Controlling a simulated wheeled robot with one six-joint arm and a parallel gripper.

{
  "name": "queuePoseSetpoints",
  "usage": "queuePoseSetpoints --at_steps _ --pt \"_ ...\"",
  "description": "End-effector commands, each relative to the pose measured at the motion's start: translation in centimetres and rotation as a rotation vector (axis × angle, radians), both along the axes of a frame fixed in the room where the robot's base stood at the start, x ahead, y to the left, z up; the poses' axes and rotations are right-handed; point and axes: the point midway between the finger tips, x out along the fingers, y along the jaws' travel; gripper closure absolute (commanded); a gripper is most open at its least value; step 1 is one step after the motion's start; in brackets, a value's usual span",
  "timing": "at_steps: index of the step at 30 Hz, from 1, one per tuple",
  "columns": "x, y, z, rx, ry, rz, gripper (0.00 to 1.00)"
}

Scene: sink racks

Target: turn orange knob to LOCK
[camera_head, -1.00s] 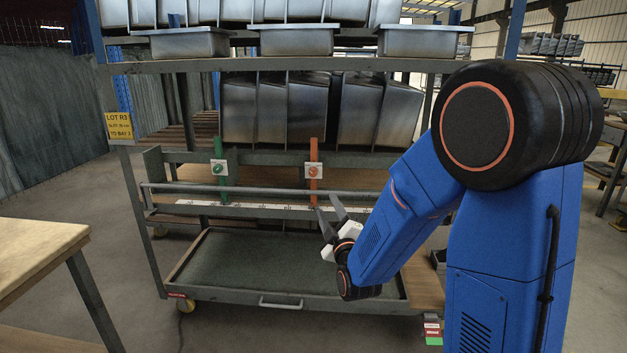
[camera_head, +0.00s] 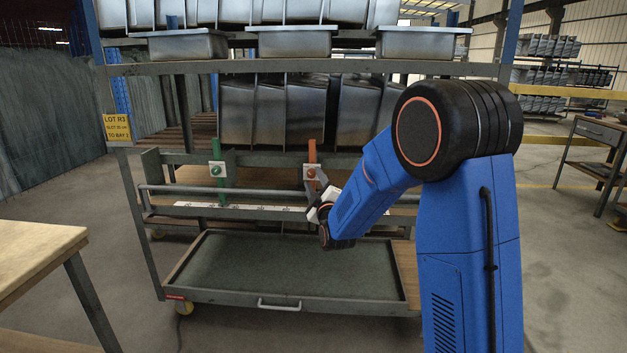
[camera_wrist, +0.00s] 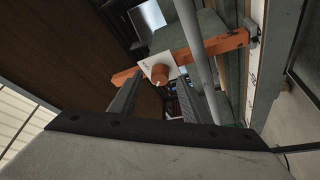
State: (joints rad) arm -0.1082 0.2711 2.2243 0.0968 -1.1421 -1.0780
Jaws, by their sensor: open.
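The orange knob (camera_head: 311,173) is round and sits on a small white plate on the orange upright (camera_head: 312,154). In the wrist view the knob (camera_wrist: 160,75) shows on its white plate (camera_wrist: 149,67), whose small marking I cannot read. My gripper (camera_head: 319,190) is open in front of the orange upright, close to the knob. In the wrist view my gripper's two fingers (camera_wrist: 156,84) point at the knob, which appears between their tips. I cannot tell whether the fingers reach around it or stop short. Nothing is between the fingers nearer the palm.
A green knob (camera_head: 216,170) sits on a green upright to the left. A long grey rail (camera_head: 250,191) runs across in front of the uprights. Metal sinks (camera_head: 288,41) fill the shelves above, and an empty tray (camera_head: 265,268) lies below. A wooden table (camera_head: 35,255) stands at left.

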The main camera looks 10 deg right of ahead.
Motion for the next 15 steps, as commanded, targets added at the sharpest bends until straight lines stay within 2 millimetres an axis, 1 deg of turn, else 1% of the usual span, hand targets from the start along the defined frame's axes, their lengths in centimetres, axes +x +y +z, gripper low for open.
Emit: queuePoseSetpoints --at_steps 3,6,15 --pt "1.1 0.0 0.2 0.0 0.0 0.0 0.57" --pt "1.5 0.0 0.2 0.0 0.001 0.0 0.57" --pt "1.7 0.0 0.3 0.0 0.001 0.0 0.57"
